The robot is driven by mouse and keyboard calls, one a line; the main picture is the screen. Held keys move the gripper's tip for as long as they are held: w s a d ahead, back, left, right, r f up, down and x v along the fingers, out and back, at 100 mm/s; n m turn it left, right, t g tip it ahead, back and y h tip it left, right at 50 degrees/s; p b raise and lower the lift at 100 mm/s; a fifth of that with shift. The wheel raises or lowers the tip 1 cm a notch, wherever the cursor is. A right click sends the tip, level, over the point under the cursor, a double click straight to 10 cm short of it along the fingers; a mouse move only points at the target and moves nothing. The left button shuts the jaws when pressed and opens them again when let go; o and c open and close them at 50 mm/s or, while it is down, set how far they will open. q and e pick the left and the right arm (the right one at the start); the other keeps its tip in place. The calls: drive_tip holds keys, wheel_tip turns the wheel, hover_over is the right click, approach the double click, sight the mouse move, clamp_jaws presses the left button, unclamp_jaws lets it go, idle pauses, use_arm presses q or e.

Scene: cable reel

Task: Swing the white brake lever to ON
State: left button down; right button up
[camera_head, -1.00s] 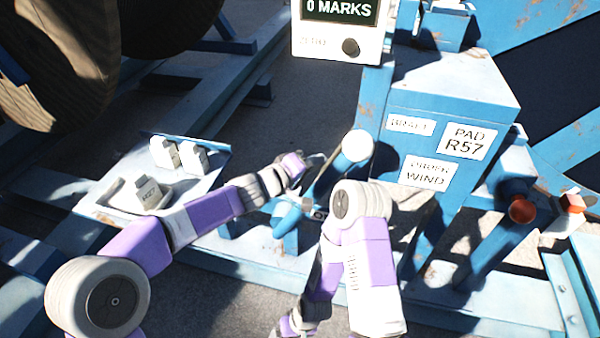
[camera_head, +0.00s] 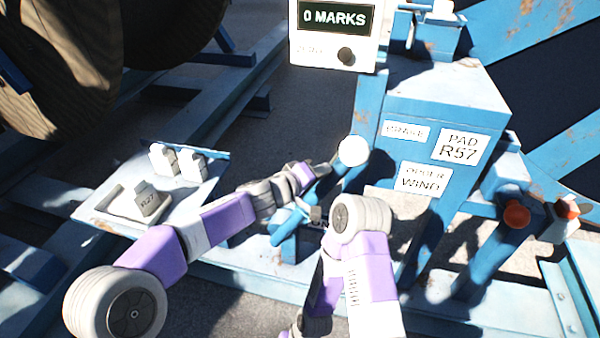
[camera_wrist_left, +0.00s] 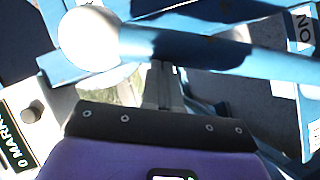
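The brake lever is a blue bar with a white ball knob (camera_head: 353,150), leaning up and right in front of the blue cabinet. In the left wrist view, the lever's bar (camera_wrist_left: 210,50) crosses the picture, with its white knob (camera_wrist_left: 88,40) at left. My left gripper (camera_head: 328,168) is beside the bar, just below the knob. Its fingers (camera_wrist_left: 163,88) look shut together, and their tips are hidden behind the bar. I cannot tell whether they touch it. An ON label (camera_wrist_left: 304,32) shows near the lever's foot. My right gripper is out of view.
The blue cabinet (camera_head: 440,100) carries BRAKE, PAD R57 and WIND labels. A counter box (camera_head: 335,35) reading 0 MARKS stands above. A tray (camera_head: 100,205) with grey blocks is at left. Red-knobbed handles (camera_head: 516,215) are at right. My right arm's elbow is close below the lever.

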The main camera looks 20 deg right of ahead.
use_arm(q)
drive_tip(key=w+a+v, duration=0.1)
drive_tip(key=w+v, duration=0.1)
drive_tip(key=v, duration=1)
drive_tip(key=shift+w+a+r, duration=0.25)
drive_tip(key=shift+w+r, duration=0.05)
drive_tip(key=shift+r, duration=0.2)
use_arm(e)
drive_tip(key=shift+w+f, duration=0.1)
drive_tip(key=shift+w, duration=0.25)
